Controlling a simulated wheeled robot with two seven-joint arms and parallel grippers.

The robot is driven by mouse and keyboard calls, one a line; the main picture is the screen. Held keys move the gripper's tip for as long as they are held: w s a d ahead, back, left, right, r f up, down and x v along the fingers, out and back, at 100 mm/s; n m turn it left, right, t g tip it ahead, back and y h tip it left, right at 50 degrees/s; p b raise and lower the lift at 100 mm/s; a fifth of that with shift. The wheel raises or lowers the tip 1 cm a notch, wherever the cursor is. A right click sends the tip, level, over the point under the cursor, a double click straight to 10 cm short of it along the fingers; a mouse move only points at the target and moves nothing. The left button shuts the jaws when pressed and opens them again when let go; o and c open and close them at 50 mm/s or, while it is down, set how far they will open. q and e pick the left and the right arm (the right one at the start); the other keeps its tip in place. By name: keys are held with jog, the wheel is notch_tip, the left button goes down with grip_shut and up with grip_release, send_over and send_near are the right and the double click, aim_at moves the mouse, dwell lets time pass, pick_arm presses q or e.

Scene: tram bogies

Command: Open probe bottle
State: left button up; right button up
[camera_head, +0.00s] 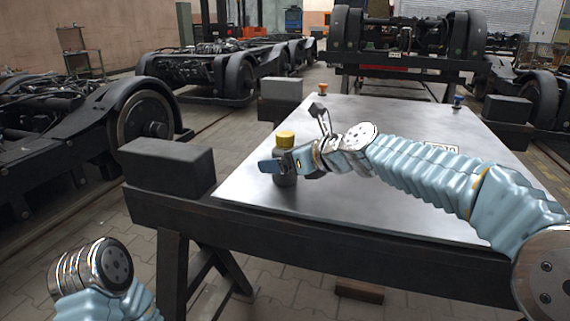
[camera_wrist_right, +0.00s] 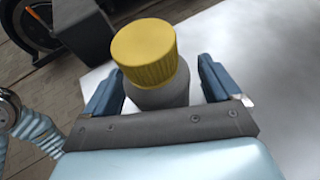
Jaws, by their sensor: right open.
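The probe bottle, with a ribbed yellow cap (camera_head: 286,138) and grey body (camera_head: 285,179), stands upright near the left edge of the metal tabletop (camera_head: 375,212). My right gripper (camera_head: 280,163) is open, its blue fingers on either side of the bottle below the cap. In the right wrist view the cap (camera_wrist_right: 144,52) and grey body (camera_wrist_right: 160,95) sit between the spread fingers, with a gap visible on the right side. The cap is on the bottle. My left arm shows only at the lower left; its gripper is out of frame.
Dark blocks (camera_head: 168,166) stand around the table's edge. Small orange-topped (camera_head: 323,88) and blue-topped (camera_head: 457,102) items sit at the far corners. A label (camera_head: 441,147) lies behind my right arm. The tabletop's front is clear. Bogies (camera_head: 140,115) stand beyond.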

aim_at(280, 142)
jog(key=shift+w+a+f, duration=0.15)
jog(key=shift+w+a, duration=0.2)
jog(key=c, duration=1.1)
jog(key=shift+r, duration=0.5)
notch_tip(280, 142, up, 3)
jog(key=shift+f+p, duration=0.1)
jog(key=shift+p, duration=0.9)
jog(key=s+d+r, duration=0.2)
jog(key=d+r, duration=0.1)
jog(key=d, duration=0.1)
jog(key=s+d+r+p, duration=0.1)
jog(key=s+d+r, duration=0.1)
jog(key=d+r, duration=0.1)
jog(key=s+d+r, duration=0.1)
jog(key=d+r, duration=0.2)
jog(key=d, duration=0.2)
jog(key=shift+s+d+r, duration=0.15)
jog(key=shift+s+d, duration=0.25)
